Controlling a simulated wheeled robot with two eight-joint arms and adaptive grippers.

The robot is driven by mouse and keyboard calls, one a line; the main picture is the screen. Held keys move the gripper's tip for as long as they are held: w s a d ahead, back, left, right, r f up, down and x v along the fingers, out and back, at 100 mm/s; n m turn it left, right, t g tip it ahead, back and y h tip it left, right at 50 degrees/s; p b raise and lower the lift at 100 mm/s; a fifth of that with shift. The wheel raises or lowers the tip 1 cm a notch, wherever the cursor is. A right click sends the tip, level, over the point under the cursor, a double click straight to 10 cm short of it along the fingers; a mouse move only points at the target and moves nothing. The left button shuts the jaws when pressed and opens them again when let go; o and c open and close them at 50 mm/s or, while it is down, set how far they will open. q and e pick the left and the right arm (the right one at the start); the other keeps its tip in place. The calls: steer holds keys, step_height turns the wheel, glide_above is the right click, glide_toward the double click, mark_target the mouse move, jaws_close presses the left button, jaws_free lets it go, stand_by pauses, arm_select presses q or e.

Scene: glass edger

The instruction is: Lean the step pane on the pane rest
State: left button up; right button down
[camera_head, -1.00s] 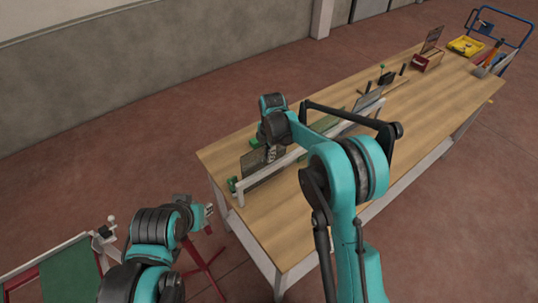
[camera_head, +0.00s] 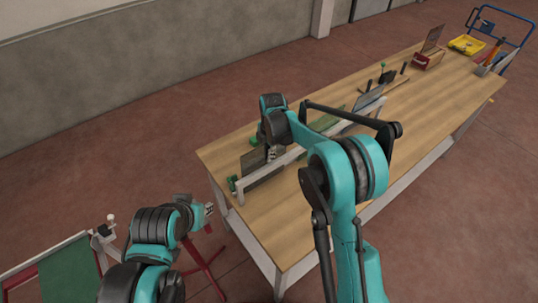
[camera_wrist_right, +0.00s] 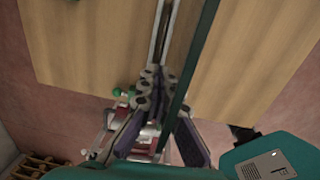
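A grey, see-through pane (camera_head: 262,166) stands upright near the left end of the table, by a long pale rail (camera_head: 300,152). I cannot tell whether it is the step pane. My right gripper (camera_head: 271,153) is at its top edge. In the right wrist view my right gripper (camera_wrist_right: 158,82) has its fingertips close together, and a dark green pane edge (camera_wrist_right: 197,50) runs down past them between the pads. Whether they grip it is unclear. My left gripper (camera_head: 208,209) is off the table's left end, away from the pane; its fingers are too small to read.
Another pane (camera_head: 368,106) leans by the rail's far end. A red box (camera_head: 428,62) with a brown pane, a yellow tray (camera_head: 466,46) and tools are at the far end. A green-topped stand (camera_head: 70,272) is at lower left. The table's near right side is clear.

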steer(key=c, duration=1.6)
jaws_free()
steer(key=shift+c, duration=0.2)
step_height(320, 180, up, 12)
steer(key=shift+s+d, duration=0.25)
steer(key=shift+s, duration=0.1)
